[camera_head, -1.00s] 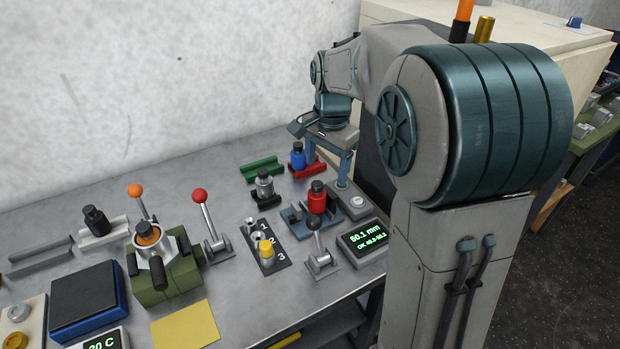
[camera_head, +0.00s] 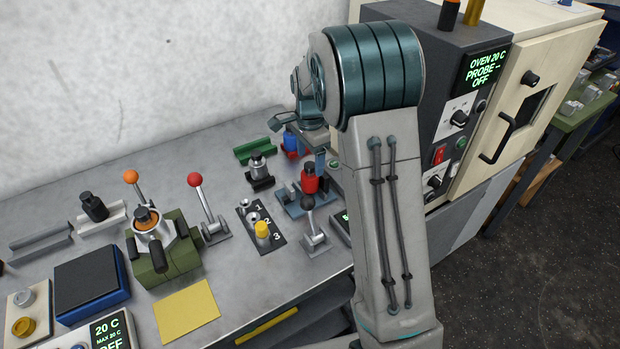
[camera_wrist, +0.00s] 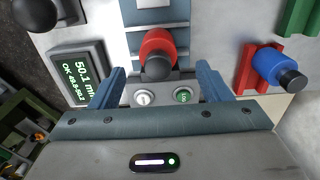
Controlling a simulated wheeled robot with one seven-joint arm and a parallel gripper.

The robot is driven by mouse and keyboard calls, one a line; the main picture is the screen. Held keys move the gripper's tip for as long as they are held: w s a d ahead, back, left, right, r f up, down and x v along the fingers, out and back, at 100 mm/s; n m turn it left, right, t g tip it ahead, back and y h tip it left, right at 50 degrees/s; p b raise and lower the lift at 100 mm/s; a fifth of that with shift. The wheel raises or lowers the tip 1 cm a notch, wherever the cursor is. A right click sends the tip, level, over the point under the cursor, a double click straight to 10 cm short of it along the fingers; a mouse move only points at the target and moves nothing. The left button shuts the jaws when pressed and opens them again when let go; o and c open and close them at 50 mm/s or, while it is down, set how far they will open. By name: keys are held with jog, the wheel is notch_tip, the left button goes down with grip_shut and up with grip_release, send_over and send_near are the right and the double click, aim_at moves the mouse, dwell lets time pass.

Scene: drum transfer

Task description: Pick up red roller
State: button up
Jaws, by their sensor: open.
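The red roller (camera_head: 309,181) has a black top knob and stands upright on a blue-grey fixture (camera_head: 290,203) at the right of the bench. In the wrist view the red roller (camera_wrist: 157,46) is seen from above, ahead of and between the two fingers. My gripper (camera_wrist: 160,82) is open and empty, its blue-grey fingers spread wide to either side. In the head view my gripper (camera_head: 303,143) is at the back right of the bench, partly hidden by my arm, close behind the red roller.
A blue roller (camera_wrist: 273,66) sits in a red cradle (camera_wrist: 246,70) right of the fingers. A grey roller (camera_head: 257,166), a black-knobbed lever (camera_head: 312,228), and a numbered plate with a yellow piece (camera_head: 263,231) stand nearby. A gauge display (camera_wrist: 78,72) is at left.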

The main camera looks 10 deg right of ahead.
aim_at(310, 164)
notch_tip(310, 164, down, 5)
jog(key=shift+s+f+p, duration=0.1)
jog(key=shift+p, duration=0.6)
jog(key=c, duration=1.4)
